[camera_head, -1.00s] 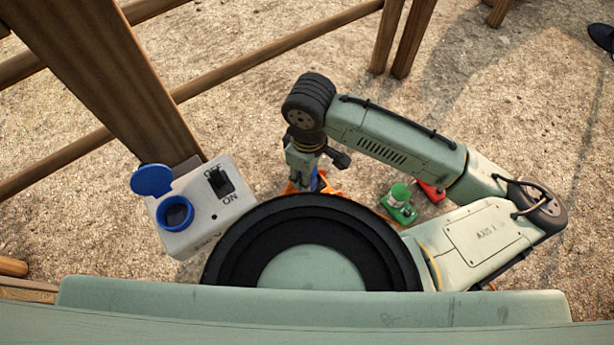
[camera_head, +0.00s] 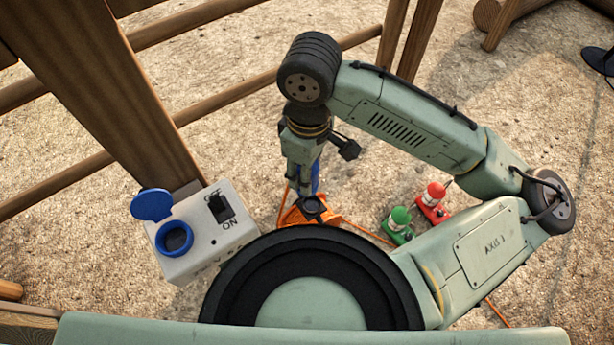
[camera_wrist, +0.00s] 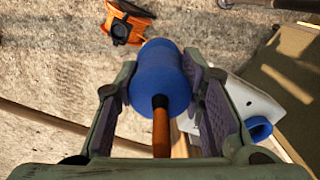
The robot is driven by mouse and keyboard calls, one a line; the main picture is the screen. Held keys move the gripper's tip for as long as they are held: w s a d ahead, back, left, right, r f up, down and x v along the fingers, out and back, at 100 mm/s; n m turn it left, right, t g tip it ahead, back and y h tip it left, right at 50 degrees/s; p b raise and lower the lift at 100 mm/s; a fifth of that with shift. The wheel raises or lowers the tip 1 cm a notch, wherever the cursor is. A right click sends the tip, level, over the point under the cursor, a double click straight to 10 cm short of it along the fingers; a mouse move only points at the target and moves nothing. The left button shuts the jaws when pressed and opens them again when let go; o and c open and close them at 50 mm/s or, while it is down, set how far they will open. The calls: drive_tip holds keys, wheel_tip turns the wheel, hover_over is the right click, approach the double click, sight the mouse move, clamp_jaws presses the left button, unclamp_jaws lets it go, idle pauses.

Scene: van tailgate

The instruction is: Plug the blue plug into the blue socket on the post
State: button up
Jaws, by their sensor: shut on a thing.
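My gripper (camera_wrist: 160,100) is shut on the blue plug (camera_wrist: 160,75), with one finger on each side of its round body. An orange cable (camera_wrist: 161,125) comes out of the plug's near end. In the head view the plug (camera_head: 315,178) shows only partly behind my gripper (camera_head: 308,190). The blue socket (camera_head: 174,240) is on a white box at the foot of the wooden post (camera_head: 110,95), its round blue lid (camera_head: 151,204) swung open. The plug is to the right of the socket and apart from it. The socket also shows in the wrist view (camera_wrist: 258,128), at the right.
The white box (camera_head: 215,245) carries a black switch (camera_head: 219,208). A green plug (camera_head: 397,222) and a red plug (camera_head: 433,200) stand on the right. An orange thing (camera_head: 300,216) lies below my gripper. Wooden rails (camera_head: 230,75) run behind.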

drive_tip(key=shift+r, duration=0.5)
drive_tip(key=s+a, duration=0.3)
drive_tip(key=a, duration=0.5)
drive_tip(key=s+a, duration=0.4)
drive_tip(key=a, duration=0.5)
drive_tip(key=s+a, duration=0.3)
drive_tip(key=a, duration=0.6)
drive_tip(key=shift+s+a, duration=0.25)
drive_tip(key=shift+s, duration=0.1)
drive_tip(key=shift+f+b, duration=0.65)
drive_tip(key=shift+f, duration=0.45)
drive_tip(key=shift+f, duration=0.2)
drive_tip(key=shift+f+b, duration=0.65)
drive_tip(key=shift+f, duration=0.6)
